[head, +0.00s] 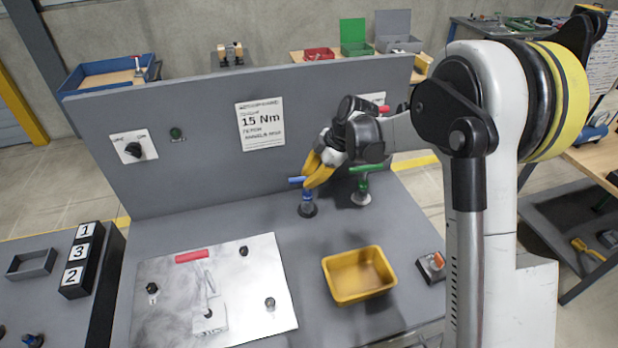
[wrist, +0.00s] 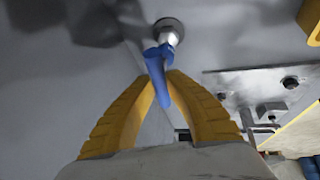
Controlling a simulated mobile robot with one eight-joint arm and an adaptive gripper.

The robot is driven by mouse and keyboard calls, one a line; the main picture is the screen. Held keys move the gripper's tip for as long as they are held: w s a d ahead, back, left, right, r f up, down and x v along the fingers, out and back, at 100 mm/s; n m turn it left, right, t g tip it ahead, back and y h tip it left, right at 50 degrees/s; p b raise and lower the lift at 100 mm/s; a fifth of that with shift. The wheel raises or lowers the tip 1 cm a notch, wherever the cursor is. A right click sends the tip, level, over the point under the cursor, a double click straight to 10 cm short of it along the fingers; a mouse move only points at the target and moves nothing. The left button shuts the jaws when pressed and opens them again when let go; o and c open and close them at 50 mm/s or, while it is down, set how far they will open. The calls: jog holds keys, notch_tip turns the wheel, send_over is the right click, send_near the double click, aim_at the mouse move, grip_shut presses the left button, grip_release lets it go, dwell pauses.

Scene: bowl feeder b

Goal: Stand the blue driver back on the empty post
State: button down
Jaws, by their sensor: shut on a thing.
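The blue driver (head: 306,196) has a T-shaped handle and is upright at the back of the grey bench, close to the panel. My gripper (head: 309,181), with yellow fingers, is shut on its handle from above. In the wrist view, the blue driver (wrist: 158,88) lies between the two fingertips (wrist: 161,78). Its lower end meets a pale round post (wrist: 168,33) with a dark base. I cannot tell whether it is fully seated there. A green-handled driver (head: 364,181) stands on a post just to the right.
A yellow bin (head: 345,295) sits at front centre. A metal plate (head: 160,275) with knobs and a clamp lies left of it. A small box with an orange switch (head: 432,265) is at right. The grey back panel (head: 210,110) rises close behind my gripper.

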jog(key=c, duration=1.4)
grip_release()
jog(key=shift+r, duration=0.1)
